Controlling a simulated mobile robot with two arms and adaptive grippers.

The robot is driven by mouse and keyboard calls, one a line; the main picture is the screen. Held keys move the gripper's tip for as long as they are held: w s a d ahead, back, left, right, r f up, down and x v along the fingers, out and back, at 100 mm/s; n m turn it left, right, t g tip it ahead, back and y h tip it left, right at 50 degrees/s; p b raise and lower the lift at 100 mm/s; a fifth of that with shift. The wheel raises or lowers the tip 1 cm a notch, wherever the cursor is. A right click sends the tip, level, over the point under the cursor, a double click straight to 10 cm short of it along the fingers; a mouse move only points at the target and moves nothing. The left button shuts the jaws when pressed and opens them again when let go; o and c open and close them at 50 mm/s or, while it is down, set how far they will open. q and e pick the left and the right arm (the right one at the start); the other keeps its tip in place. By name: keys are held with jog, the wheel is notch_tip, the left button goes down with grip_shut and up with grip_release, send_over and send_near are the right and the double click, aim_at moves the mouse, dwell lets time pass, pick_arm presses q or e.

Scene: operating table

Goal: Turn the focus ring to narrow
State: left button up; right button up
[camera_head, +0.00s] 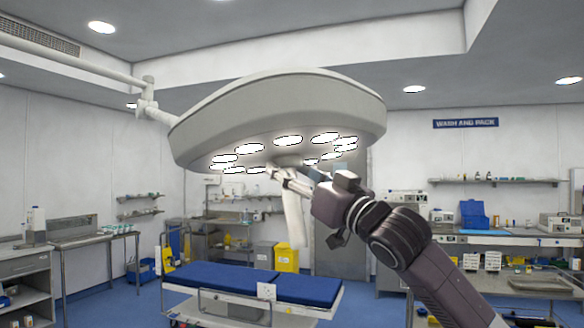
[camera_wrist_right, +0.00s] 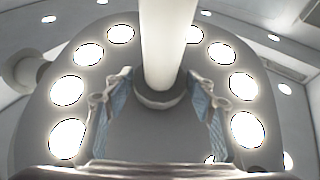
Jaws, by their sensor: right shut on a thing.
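The surgical lamp (camera_head: 275,105) hangs overhead with its round lights lit on the underside. Its white handle (camera_head: 294,215) hangs down from the middle of the head and also runs down the centre of the right wrist view (camera_wrist_right: 166,40). The focus ring (camera_wrist_right: 160,98) is the grey collar around the handle's base. My right gripper (camera_head: 281,174) reaches up to the lamp's underside, shut on the ring, with its blue-padded fingers (camera_wrist_right: 160,85) on either side. The gripper partly hides the ring in the head view. My left gripper is not in view.
The lamp's support arm (camera_head: 75,62) comes in from the upper left. A blue-topped operating table (camera_head: 250,281) stands below, with yellow bins (camera_head: 286,258) behind it. Benches and shelves line the walls. The air around the lamp is otherwise clear.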

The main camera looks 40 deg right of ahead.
jog(key=h+p, duration=0.1)
jog(key=m+h+p, duration=0.1)
jog(key=h, duration=0.1)
jog(key=m+h+p, duration=0.1)
jog(key=h, duration=0.1)
jog(key=shift+a+r+g, duration=0.2)
jog(key=shift+a+g, duration=0.1)
jog(key=shift+a, duration=0.05)
jog(key=m+h, duration=0.1)
jog(key=h, duration=0.1)
jog(key=g+h+p, duration=0.1)
jog(key=h, duration=0.1)
jog(key=shift+w+a+f+m+g+h+p, duration=0.15)
jog(key=shift+m+g+h+p, duration=0.15)
jog(key=shift+m, duration=0.1)
jog(key=g+h, duration=0.1)
jog(key=h, duration=0.1)
jog(key=m+g+h, duration=0.1)
jog(key=shift+w+a+f+m+h, duration=0.1)
jog(key=shift+f+m+h, duration=0.1)
jog(key=shift+m+h, duration=0.15)
jog(key=shift+w+m+g+h+b, duration=0.1)
jog(key=shift+m+g+h+b, duration=0.7)
jog(key=shift+g+h, duration=0.9)
jog(key=shift+h, duration=0.35)
jog(key=o, duration=1.2)
jog(key=shift+c, duration=0.2)
jog(key=shift+a, duration=0.1)
